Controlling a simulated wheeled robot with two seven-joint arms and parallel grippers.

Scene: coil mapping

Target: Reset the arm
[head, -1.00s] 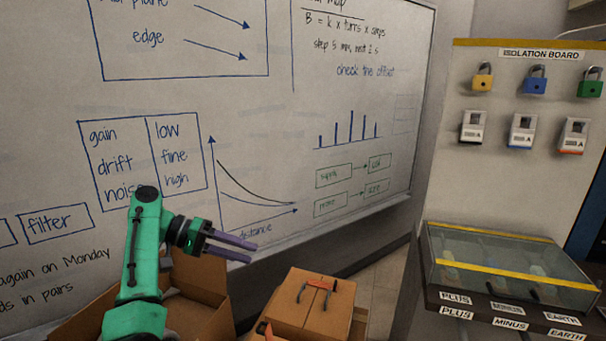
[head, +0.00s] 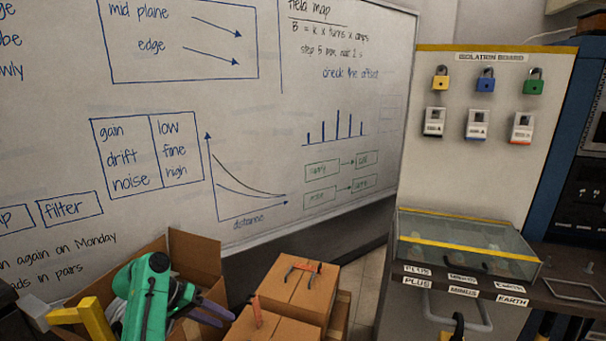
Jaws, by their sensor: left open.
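My left arm (head: 146,298) is green and rises from the bottom left, in front of an open cardboard box. My left gripper (head: 218,309) has dark purple-grey fingers that point right and a little down. It is open, with nothing seen between the fingers. It is low, left of the closed cardboard boxes. My right gripper is out of view.
Closed cardboard boxes (head: 292,296) stand right of the gripper, with red-handled pliers (head: 303,268) on top. The open box (head: 195,250) is behind my arm. A whiteboard (head: 300,180) fills the back. The isolation board (head: 480,165) and a clear-lidded case (head: 470,236) are at right.

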